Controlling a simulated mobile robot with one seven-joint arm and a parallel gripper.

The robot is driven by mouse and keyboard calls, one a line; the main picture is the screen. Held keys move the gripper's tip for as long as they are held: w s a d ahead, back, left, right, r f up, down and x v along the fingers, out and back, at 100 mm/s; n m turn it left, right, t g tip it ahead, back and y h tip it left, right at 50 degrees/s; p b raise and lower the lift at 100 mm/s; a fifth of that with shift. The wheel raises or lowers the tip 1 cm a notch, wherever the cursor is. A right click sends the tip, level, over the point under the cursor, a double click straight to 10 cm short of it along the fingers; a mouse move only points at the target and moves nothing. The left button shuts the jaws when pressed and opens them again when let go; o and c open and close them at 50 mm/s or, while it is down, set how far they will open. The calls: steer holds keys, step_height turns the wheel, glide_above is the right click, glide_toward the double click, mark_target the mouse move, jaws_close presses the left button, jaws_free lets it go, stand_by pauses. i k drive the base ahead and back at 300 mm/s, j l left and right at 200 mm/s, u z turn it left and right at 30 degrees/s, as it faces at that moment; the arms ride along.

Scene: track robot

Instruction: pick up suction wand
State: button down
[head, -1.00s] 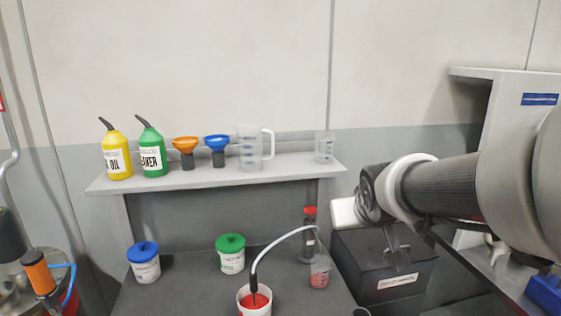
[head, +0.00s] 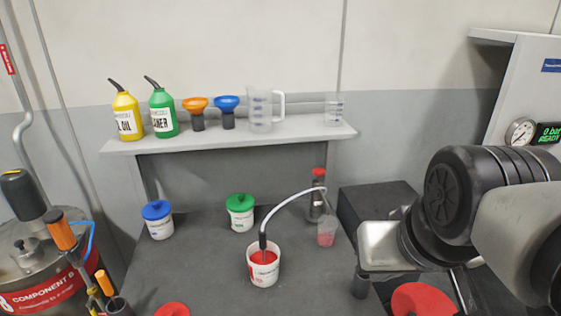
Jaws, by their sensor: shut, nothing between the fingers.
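A thin pale curved tube with a black lower end (head: 263,242) stands in a white tub of red liquid (head: 263,272) on the dark bench; I cannot tell if it is the suction wand. Its far end reaches the red-capped dark bottle (head: 317,188) and a small clear beaker with red liquid (head: 326,233). An orange-handled tool (head: 60,232) with a blue hose stands by a metal drum at the left; this could also be the wand. My gripper (head: 366,262) is shut and empty above the bench's right part, away from both. Its fingertips are hard to make out.
Blue-lidded (head: 158,219) and green-lidded (head: 240,211) tubs stand at the bench's back. The shelf (head: 220,143) holds two bottles, two funnels and clear jugs. A dark box (head: 365,205) is behind my gripper. Bench front left of the red tub is mostly clear.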

mark_target(262, 234)
steer(key=u, duration=0.7)
steer(key=j+z, duration=0.3)
steer(key=j, duration=0.15)
steer(key=k, duration=0.65)
steer(key=i+j, duration=0.6)
steer(key=i, duration=0.1)
